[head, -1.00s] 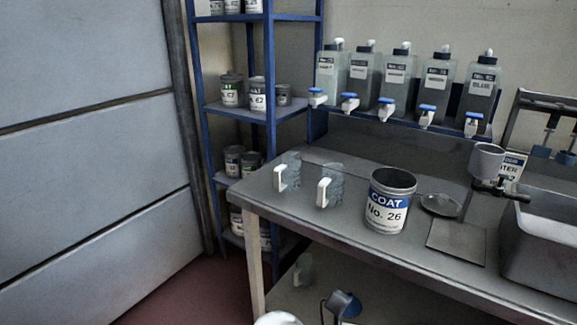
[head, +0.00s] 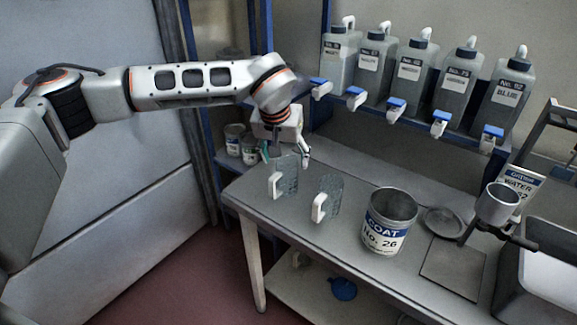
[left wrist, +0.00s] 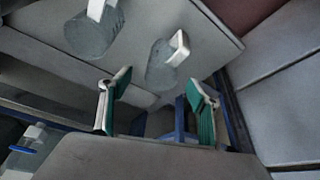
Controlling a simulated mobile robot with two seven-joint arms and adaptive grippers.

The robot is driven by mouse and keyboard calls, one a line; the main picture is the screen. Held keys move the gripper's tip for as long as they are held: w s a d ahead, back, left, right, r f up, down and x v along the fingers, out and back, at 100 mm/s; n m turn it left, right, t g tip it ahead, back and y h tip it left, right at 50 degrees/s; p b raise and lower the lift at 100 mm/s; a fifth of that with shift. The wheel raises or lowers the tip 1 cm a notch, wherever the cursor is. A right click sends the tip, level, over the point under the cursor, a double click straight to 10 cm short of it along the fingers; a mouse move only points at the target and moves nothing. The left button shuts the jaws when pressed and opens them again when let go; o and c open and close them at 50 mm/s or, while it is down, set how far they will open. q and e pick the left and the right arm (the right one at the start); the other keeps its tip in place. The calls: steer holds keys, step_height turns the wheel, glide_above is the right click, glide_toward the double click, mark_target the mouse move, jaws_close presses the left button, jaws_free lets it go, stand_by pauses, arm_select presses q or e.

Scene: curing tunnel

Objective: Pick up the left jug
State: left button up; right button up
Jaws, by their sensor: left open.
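The left jug (head: 288,177) is clear with a white handle and stands upright near the table's left end. In the left wrist view the same jug (left wrist: 160,68) shows just above the gap between the fingers. A matching second jug (head: 329,194) stands to its right; the wrist view also shows it (left wrist: 92,34). My left gripper (head: 286,153) is open, with green-padded fingers (left wrist: 157,100), close behind and above the left jug. Nothing is between its fingers. I cannot tell whether it touches the jug. My right gripper is in neither view.
A COAT can (head: 386,238) stands right of the jugs on the table (head: 330,240). A row of bottles with blue-topped taps (head: 409,72) is on a raised rack behind. A blue-framed shelf (head: 185,95) stands behind my left arm. A sink (head: 535,260) is at the right.

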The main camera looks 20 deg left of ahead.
mark_target(287, 167)
arm_select(q)
steer(key=shift+w+a, duration=0.25)
steer(key=shift+w, duration=0.35)
steer(key=shift+f, duration=0.8)
steer(key=shift+p+x, duration=0.4)
steer(key=shift+x, duration=2.25)
steer(key=shift+w+r, duration=0.1)
steer(key=shift+w, duration=0.05)
steer(key=c, duration=1.2)
